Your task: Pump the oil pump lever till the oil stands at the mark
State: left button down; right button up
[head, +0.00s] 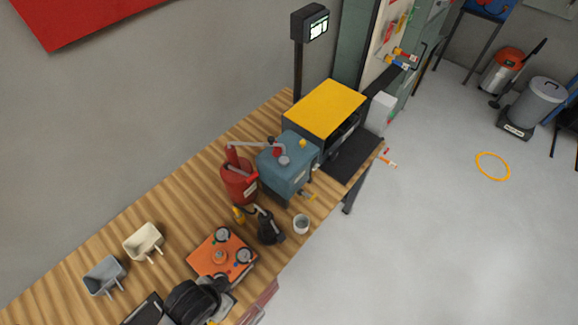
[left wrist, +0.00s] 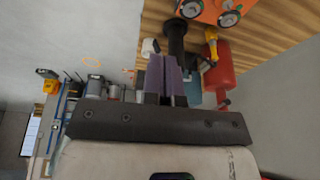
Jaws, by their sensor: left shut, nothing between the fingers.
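A red pump barrel (head: 238,187) stands on the bench beside a blue-grey tank (head: 287,172). A grey pipe (head: 258,145) runs from the red post over to the tank top. No oil level or mark can be made out. In the left wrist view, the red barrel (left wrist: 218,68) is right of my left gripper (left wrist: 162,60). Neither gripper shows in the head view.
An orange plate with dials (head: 208,258) lies to the left. A yellow-topped machine (head: 325,107) stands behind. The wall is close behind the bench; the floor (head: 430,220) is open.

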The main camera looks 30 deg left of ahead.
pick_arm(q)
jog(key=w+a+r+m+t+y+b, duration=0.1)
jog(key=w+a+r+m+t+b, duration=0.15)
jog(key=w+r, duration=0.85)
jog(key=w+a+r+m+t+b, duration=0.15)
jog(key=w+r+t, duration=0.25)
jog(key=w+r, duration=0.65)
jog(key=w+a+r+m+t+y+b, duration=0.1)
jog(key=w+a+r+t+b, duration=0.15)
jog(key=w+r, duration=0.9)
jog(key=w+a+f+m+g, duration=0.2)
jog(key=w+a+f+g, duration=0.35)
jog(key=a, duration=0.25)
jog(key=s+f+m+g+h, duration=0.4)
jog(key=f+m+g, duration=0.3)
jog(key=f+m, duration=0.3)
jog(key=shift+s+a+f+m, duration=0.15)
jog(key=shift+s+a+m, duration=0.05)
jog(key=shift+s+m, duration=0.55)
jog(key=shift+w+g, duration=0.15)
jog(key=shift+g, duration=0.1)
